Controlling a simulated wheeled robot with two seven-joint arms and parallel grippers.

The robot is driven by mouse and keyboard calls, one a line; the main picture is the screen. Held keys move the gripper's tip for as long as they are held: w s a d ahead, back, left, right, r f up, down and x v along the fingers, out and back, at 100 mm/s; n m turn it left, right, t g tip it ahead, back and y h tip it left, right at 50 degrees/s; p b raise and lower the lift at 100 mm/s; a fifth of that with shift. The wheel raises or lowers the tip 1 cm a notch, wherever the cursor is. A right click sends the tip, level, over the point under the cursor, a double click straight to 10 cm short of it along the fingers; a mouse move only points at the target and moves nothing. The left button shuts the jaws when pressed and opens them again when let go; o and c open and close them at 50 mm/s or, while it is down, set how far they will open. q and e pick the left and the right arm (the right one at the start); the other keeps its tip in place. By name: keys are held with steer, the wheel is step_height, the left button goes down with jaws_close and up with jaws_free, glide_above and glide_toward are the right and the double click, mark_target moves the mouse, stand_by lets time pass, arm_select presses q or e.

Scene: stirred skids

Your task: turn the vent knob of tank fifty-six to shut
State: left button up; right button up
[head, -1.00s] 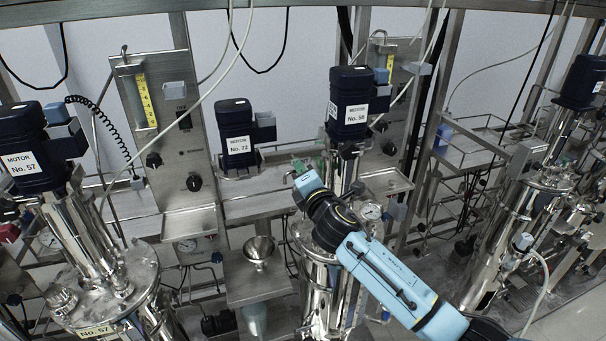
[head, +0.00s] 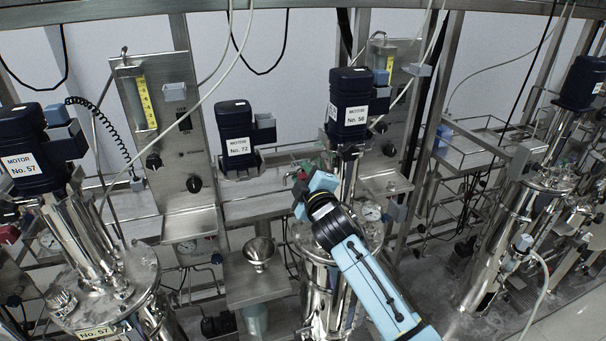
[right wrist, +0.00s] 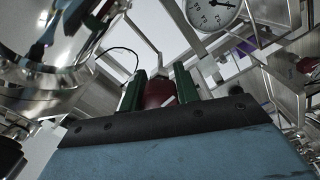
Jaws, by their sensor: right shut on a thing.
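Tank fifty-six (head: 318,270) is the shiny steel vessel at the centre of the head view, under a dark blue motor (head: 350,105) whose label seems to read No. 56. My right gripper (head: 305,172) is at the top of this tank, left of the motor's column. In the right wrist view its two green fingers (right wrist: 158,88) are shut on a dark red knob (right wrist: 158,95), which sits between them. The fingers hide the knob's sides, and its pointer or marking cannot be made out. My left gripper is not in view.
A pressure gauge (head: 370,211) sits right of my gripper and also shows in the right wrist view (right wrist: 212,12). A steel funnel (head: 259,252) stands to the left. Tank fifty-seven (head: 110,285) is at the far left, and another tank (head: 500,235) is at the right.

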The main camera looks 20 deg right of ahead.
steer(key=shift+m, duration=1.1)
steer(key=shift+f, duration=0.1)
steer(key=o, duration=1)
steer(key=s, duration=1.3)
steer(key=shift+s+d, duration=0.25)
